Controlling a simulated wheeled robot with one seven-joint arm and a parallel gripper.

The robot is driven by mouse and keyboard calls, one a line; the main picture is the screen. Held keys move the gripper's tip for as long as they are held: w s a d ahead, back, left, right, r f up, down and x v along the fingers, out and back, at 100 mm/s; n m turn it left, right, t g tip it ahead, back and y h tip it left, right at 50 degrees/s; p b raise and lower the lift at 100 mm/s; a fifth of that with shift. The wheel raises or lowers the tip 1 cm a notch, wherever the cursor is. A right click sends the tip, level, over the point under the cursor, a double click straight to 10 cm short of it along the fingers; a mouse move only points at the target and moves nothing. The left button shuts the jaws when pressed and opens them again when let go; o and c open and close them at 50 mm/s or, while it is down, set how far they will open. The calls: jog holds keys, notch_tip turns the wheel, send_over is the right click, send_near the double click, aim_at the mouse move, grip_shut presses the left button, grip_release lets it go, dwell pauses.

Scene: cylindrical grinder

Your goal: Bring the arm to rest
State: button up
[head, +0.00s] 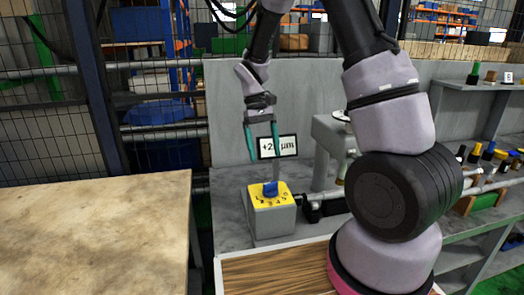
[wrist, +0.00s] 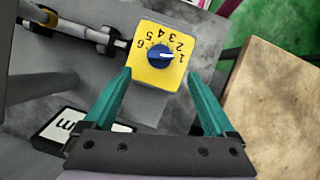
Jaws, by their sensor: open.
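My gripper (head: 262,140) hangs pointing down above the grey box with the yellow dial face (head: 270,213). Its two teal fingers are apart with nothing between them. In the wrist view my gripper (wrist: 160,95) is open, and the yellow dial face (wrist: 150,78) lies beyond the fingertips. A blue knob (head: 270,189) sits on the yellow face, which is marked with numbers. In the wrist view the white mark on the blue knob (wrist: 160,57) points toward the 1. My arm is bent, with its upper part out of the top of the head view.
A "+2 µm" sign (head: 278,147) stands close behind my fingers. A grey machine part (head: 332,135) is to the right. A bare tabletop (head: 95,235) is at left. A shelf (head: 488,88) with small items and several coloured-capped pieces are at right. A wire fence stands behind.

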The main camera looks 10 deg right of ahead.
jog(key=s+d+r+m+t+y, duration=0.1)
jog(key=s+d+r+m+t, duration=0.1)
jog(key=r, duration=0.6)
jog(key=s+d+r+m+t+y, duration=0.1)
jog(key=s+d+r+t, duration=0.15)
jog(key=r, duration=0.45)
jog(key=s+d+r+m+t+y, duration=0.1)
jog(key=s+d+r+m+t, duration=0.2)
jog(key=s+r+t, duration=0.4)
jog(key=shift+s+r+m, duration=0.5)
jog(key=shift+s+r, duration=1)
jog(key=shift+s, duration=0.4)
